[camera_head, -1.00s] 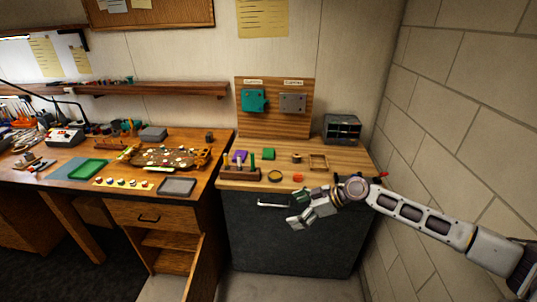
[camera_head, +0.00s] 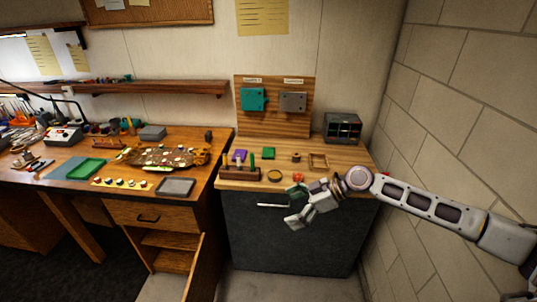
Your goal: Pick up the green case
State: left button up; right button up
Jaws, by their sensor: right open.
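A small green block-like case (camera_head: 268,153) lies on the right wooden worktop, behind a round dark ring and right of a purple piece. My right gripper (camera_head: 293,206) is open and empty, in front of the worktop's front edge. It is nearer to me than the green case, to its lower right, and apart from it. My left gripper is not in view.
A teal part (camera_head: 253,99) and a grey part (camera_head: 292,102) hang on an upright wooden board. A dark ring (camera_head: 275,175), a small red piece (camera_head: 298,177), a wooden frame (camera_head: 318,162) and a drawer box (camera_head: 342,128) share the worktop. A green tray (camera_head: 87,168) lies on the left bench.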

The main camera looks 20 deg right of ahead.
aim_at(267, 153)
jog(key=i+l, duration=0.3)
jog(key=i, duration=0.15)
jog(key=i+l, duration=0.25)
jog(key=i, duration=0.2)
jog(key=i+l, duration=0.3)
jog(key=i, duration=0.15)
jog(key=i+l, duration=0.3)
jog(key=i, duration=0.15)
